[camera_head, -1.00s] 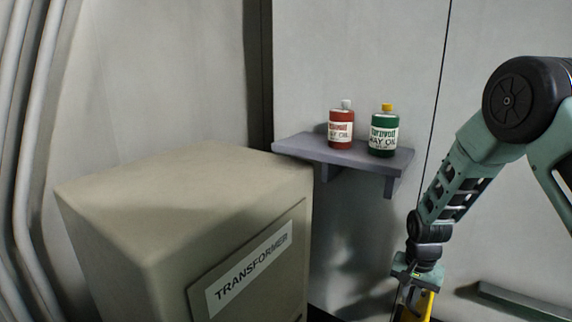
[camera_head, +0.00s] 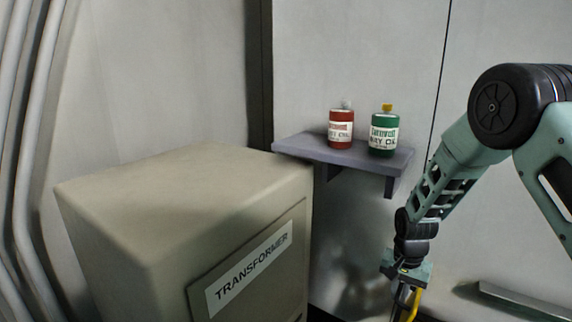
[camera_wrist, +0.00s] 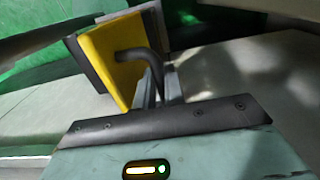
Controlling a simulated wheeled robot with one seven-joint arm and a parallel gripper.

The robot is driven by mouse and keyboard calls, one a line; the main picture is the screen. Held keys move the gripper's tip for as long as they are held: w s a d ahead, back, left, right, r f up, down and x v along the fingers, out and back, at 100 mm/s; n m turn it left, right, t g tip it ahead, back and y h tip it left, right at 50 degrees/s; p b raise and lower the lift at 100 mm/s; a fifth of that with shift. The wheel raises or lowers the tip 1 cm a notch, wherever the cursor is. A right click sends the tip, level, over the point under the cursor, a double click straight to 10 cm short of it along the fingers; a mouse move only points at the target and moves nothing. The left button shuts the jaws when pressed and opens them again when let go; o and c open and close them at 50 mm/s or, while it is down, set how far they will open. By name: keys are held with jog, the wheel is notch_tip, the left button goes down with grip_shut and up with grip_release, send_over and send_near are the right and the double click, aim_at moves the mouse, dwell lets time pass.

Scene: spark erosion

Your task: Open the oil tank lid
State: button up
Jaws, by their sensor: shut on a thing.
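A yellow panel (camera_wrist: 108,62), which looks like the oil tank lid, stands steeply tilted in the wrist view. A bent black handle (camera_wrist: 135,52) sticks out from its face. My gripper (camera_wrist: 160,85) is shut on this handle; its grey fingers are partly hidden behind the dark edge of my wrist. In the head view my gripper (camera_head: 405,297) is at the bottom edge, with the yellow panel (camera_head: 414,304) showing as a thin strip beside it. The tank itself is out of the head view, and I cannot make it out clearly in the wrist view.
A beige transformer cabinet (camera_head: 180,195) fills the lower left of the head view. A wall shelf (camera_head: 345,154) holds a red bottle (camera_head: 341,130) and a green way oil bottle (camera_head: 384,135), left of my arm. Pipes (camera_head: 35,150) run along the far left.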

jog(key=shift+w+a+f, duration=0.2)
jog(key=shift+w+a, duration=0.15)
jog(key=shift+a, duration=0.15)
jog(key=shift+w+a+f, duration=0.15)
jog(key=shift+w+a, duration=0.15)
jog(key=shift+a, duration=0.15)
jog(key=o, duration=0.7)
jog(key=shift+c, duration=0.2)
jog(key=shift+r, duration=0.1)
